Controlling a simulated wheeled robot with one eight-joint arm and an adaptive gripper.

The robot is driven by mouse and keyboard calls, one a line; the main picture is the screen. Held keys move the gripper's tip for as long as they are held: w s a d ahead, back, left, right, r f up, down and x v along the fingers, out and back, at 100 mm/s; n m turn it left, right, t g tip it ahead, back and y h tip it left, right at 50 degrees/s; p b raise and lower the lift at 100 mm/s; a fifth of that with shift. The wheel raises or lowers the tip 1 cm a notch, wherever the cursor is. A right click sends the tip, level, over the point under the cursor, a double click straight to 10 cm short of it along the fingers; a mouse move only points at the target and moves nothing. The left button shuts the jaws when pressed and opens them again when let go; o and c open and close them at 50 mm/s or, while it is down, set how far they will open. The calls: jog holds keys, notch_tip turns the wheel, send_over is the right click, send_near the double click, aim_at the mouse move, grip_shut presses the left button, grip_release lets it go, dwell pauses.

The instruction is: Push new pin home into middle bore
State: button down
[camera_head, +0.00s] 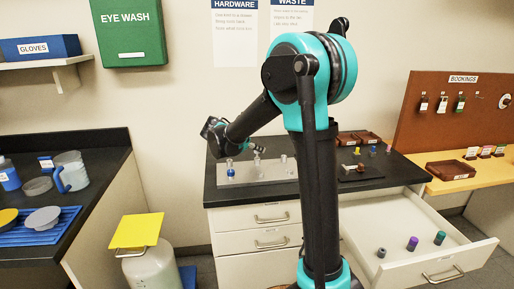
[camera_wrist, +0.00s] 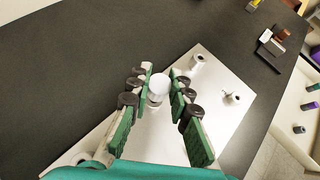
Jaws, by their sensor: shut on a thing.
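A pin with a round white head (camera_wrist: 159,84) and a metal body sits between the fingers of my gripper (camera_wrist: 157,79) in the wrist view. My gripper is shut on the pin, over the middle of a silver plate (camera_wrist: 208,125). In the head view the plate (camera_head: 238,180) lies on the dark bench top, and my gripper (camera_head: 252,147) is above its middle. How deep the pin sits in the bore is hidden by the fingers and the pin head.
Posts stand on the plate (camera_wrist: 197,62), including one with a dark centre (camera_wrist: 232,97). A blue-based piece (camera_head: 229,168) stands at the plate's left end. Brown trays (camera_head: 368,137) lie at the bench's back right. An open drawer (camera_head: 405,235) at the right holds several small cylinders.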

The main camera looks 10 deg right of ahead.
jog(key=shift+f, duration=1.3)
jog(key=c, duration=1.3)
grip_release()
jog(key=shift+r, duration=0.15)
jog(key=shift+c, duration=0.5)
jog(key=shift+r, duration=3.4)
